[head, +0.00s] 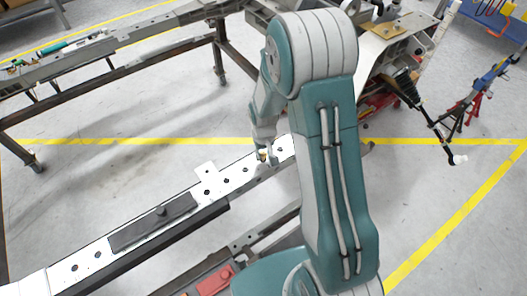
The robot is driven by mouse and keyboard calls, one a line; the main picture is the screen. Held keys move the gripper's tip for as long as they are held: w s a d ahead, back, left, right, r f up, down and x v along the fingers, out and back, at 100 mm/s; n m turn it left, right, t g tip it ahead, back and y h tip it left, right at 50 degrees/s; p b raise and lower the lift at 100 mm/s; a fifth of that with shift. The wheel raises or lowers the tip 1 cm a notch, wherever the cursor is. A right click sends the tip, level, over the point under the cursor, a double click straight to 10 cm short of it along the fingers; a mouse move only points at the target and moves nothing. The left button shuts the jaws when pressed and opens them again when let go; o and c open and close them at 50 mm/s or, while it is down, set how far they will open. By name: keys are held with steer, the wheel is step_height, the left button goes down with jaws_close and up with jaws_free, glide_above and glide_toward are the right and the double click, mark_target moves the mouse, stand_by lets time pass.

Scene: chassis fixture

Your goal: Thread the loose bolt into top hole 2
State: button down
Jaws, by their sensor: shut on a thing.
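My gripper (264,151) is at the white top face of the long rail (190,197), near its far right part in the head view. It is shut on the loose bolt (262,156), of which only a small yellowish bit shows between the fingertips. The bolt is at or just above the top face; whether it is in a hole or touching cannot be told. Several dark top holes show along the rail, one of them (246,170) just left of the gripper. No hole numbers are readable. My arm hides part of the rail's right end.
A small white tab (206,168) sticks out from the rail's far side. A steel frame (110,75) stands behind. A red block (215,280) is below, near my base. Open floor lies behind the rail.

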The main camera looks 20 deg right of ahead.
steer(key=shift+f, duration=0.3)
steer(key=shift+f, duration=0.6)
steer(key=n, duration=1)
steer(key=shift+d, duration=0.1)
stand_by(0.3)
